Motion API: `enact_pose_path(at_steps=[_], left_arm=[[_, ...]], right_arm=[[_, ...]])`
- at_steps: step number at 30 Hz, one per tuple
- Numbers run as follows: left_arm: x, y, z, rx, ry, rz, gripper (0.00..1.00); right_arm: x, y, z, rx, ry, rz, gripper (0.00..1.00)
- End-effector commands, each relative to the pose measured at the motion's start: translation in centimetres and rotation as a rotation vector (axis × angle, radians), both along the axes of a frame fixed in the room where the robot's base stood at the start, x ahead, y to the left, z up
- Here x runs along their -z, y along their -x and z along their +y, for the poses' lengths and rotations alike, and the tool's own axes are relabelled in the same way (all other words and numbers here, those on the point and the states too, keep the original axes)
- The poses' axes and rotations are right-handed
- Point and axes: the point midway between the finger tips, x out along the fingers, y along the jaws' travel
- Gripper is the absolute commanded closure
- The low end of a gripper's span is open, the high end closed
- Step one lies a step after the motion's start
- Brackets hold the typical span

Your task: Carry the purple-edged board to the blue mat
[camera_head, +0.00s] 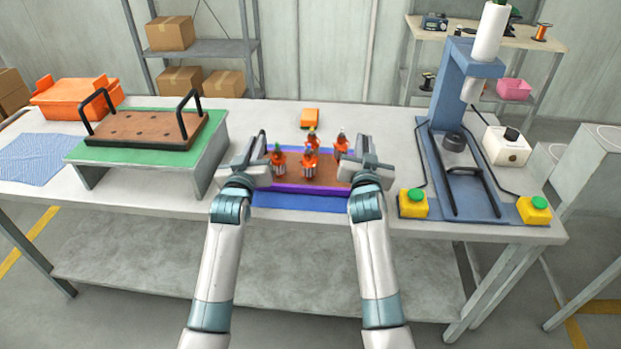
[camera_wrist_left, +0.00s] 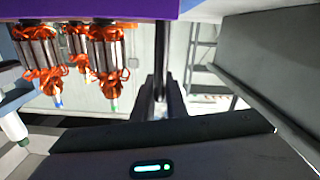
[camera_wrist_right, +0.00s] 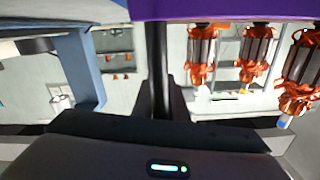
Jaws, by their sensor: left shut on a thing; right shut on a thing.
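The purple-edged board (camera_head: 297,188) is brown on top and carries several orange-wound armatures (camera_head: 310,163). My left gripper (camera_head: 263,160) is shut on the black handle at its left end, and my right gripper (camera_head: 358,160) is shut on the one at its right end. The purple edge crosses the top of the left wrist view (camera_wrist_left: 95,9) and the right wrist view (camera_wrist_right: 225,9). The blue mat (camera_head: 300,202) shows in front of and below the board; the rest is hidden under it. I cannot tell whether board and mat touch.
At left, a brown board with black handles (camera_head: 150,129) sits on a green-topped stand (camera_head: 100,152). An orange bin (camera_head: 75,98) stands behind it. At right is a blue press (camera_head: 465,180) with yellow button boxes (camera_head: 413,203). A small orange block (camera_head: 310,118) lies behind the armatures.

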Motion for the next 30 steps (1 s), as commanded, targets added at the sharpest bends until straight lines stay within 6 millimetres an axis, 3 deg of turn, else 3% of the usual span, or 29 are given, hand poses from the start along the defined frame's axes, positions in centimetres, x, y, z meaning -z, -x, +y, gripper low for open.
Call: enact_pose_path(at_steps=[1,2,3,4,19,30], left_arm=[[0.1,0.0,0.1,-0.002,0.002,-0.006,1.0],[0.1,0.0,0.2,-0.002,0.001,0.001,0.81],[0.1,0.0,0.1,-0.002,0.001,0.001,0.71],[0.1,0.0,0.1,-0.002,0.001,0.001,0.69],[0.2,0.9,0.1,0.0,0.001,0.0,0.69],[0.2,6.1,0.8,0.0,0.001,0.0,0.69]], right_arm=[[0.1,0.0,-0.1,0.0,-0.002,-0.006,1.0],[0.1,0.0,-0.1,0.001,-0.002,0.0,0.8],[0.1,0.0,-0.1,0.001,-0.002,0.0,0.71],[0.1,0.0,-0.1,0.001,-0.002,0.0,0.69],[0.1,0.0,0.0,0.0,0.0,0.0,0.69],[0.1,0.0,0.0,0.0,0.0,0.0,0.69]])
